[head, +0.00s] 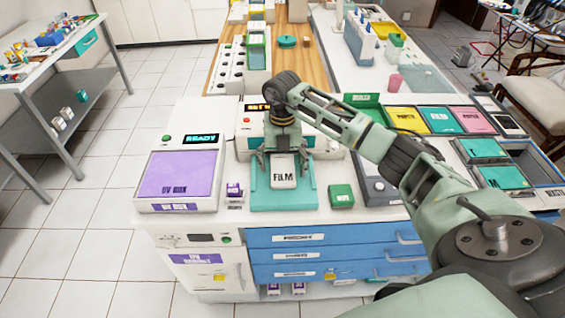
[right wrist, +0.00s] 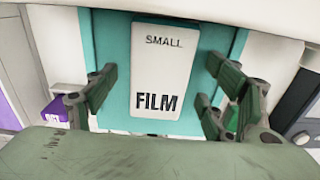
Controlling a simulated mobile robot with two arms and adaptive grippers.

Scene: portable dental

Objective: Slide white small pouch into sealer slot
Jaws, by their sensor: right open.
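The white small pouch (head: 284,172), marked "FILM", lies on the teal tray (head: 303,198) in front of the white sealer (head: 325,146). In the right wrist view, the pouch (right wrist: 162,72) reads "SMALL FILM" and lies flat on the teal surface (right wrist: 110,50). My right gripper (head: 281,160) is open above the far part of the pouch. In the right wrist view its fingers (right wrist: 160,88) stand apart on both sides of the pouch, with gaps. The sealer slot is hidden behind my gripper and arm. My left gripper is not in view.
A UV box (head: 178,174) with a purple panel stands left of the sealer. A small purple box (head: 235,190) and a green box (head: 342,196) flank the teal tray. Film trays (head: 440,120) lie to the right, partly behind my right arm.

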